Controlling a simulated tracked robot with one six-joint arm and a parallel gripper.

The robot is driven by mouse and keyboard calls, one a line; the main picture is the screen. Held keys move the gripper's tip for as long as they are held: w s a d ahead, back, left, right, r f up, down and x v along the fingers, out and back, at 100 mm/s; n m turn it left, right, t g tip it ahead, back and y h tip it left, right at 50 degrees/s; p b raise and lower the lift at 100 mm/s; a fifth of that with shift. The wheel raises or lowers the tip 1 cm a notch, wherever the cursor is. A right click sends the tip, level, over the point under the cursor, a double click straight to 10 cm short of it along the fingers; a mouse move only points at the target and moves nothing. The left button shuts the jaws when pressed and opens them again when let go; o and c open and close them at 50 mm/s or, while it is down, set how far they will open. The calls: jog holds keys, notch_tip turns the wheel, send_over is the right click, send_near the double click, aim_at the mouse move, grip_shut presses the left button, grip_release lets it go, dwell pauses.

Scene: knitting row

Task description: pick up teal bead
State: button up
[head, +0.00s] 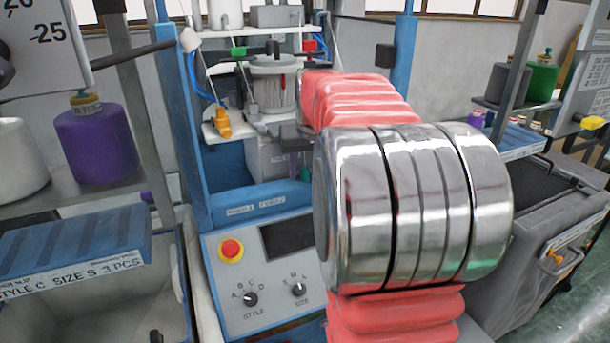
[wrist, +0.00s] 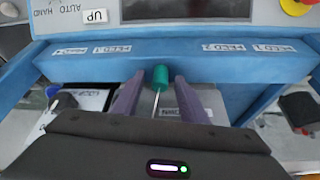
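The teal bead (wrist: 160,76) is in the middle of the wrist view, at the end of a thin pale rod. My gripper (wrist: 159,84) has its two purple fingers apart, one on each side of the bead and rod. The bead shows near the level of the fingertips, with a gap on both sides; I cannot tell its exact depth between them. In the head view, a small teal-green patch (head: 305,173), likely the bead, shows beside my purple fingers (head: 293,163), mostly hidden behind my arm.
A blue machine beam (wrist: 190,55) crosses behind the bead. A control panel (head: 265,265) with a red button stands below it. Shelves with a purple yarn cone (head: 95,143) are at left; a grey bin (head: 530,250) is at right.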

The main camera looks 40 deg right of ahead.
jog(key=shift+c, duration=0.4)
grip_shut()
